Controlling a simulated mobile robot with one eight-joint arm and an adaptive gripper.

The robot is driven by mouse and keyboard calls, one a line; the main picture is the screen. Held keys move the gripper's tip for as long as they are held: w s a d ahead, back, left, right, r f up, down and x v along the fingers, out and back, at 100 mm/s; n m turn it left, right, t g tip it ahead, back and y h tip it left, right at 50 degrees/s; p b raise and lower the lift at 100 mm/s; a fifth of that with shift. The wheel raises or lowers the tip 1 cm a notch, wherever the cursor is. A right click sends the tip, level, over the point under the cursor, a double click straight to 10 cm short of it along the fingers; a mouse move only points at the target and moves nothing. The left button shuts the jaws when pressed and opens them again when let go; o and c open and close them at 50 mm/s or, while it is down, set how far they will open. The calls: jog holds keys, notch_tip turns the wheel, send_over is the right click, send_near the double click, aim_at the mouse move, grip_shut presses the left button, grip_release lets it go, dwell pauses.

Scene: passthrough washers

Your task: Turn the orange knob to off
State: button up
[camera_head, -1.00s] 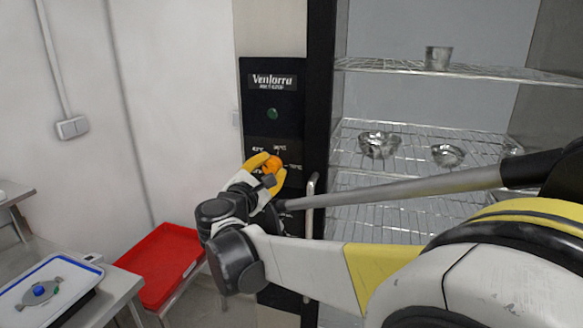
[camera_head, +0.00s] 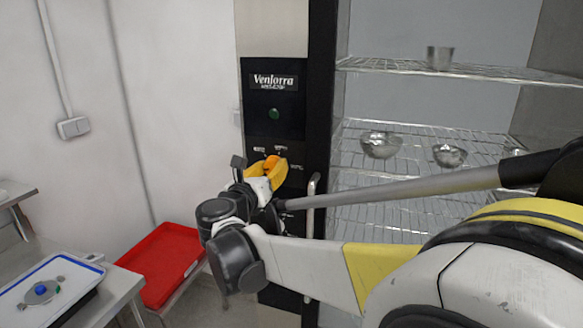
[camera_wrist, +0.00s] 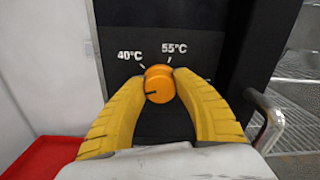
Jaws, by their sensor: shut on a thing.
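The orange knob (camera_wrist: 158,84) is on the black control panel (camera_wrist: 130,30) of the cabinet. In the wrist view it lies between the yellow fingertips of my gripper (camera_wrist: 160,86), which is shut on it. A dark pointer mark on the knob face points to the left and slightly down. Labels 40°C and 55°C show above it; the lower part of the dial is hidden by my gripper. In the head view the knob (camera_head: 271,162) shows only partly between my yellow fingers (camera_head: 267,172).
The cabinet has wire shelves (camera_head: 450,68) with metal bowls (camera_head: 380,145) at right. A metal door handle (camera_wrist: 268,122) stands close to the right of my gripper. A red tray (camera_head: 165,265) and a table with a blue-rimmed tray (camera_head: 75,300) are at lower left.

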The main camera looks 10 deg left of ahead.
jog(key=shift+r+n, duration=0.2)
jog(key=shift+n, duration=1.3)
jog(key=shift+a, duration=0.1)
jog(key=o, duration=1.2)
jog(key=shift+w+f, duration=0.1)
jog(key=s, duration=1.2)
jog(key=shift+a, duration=0.4)
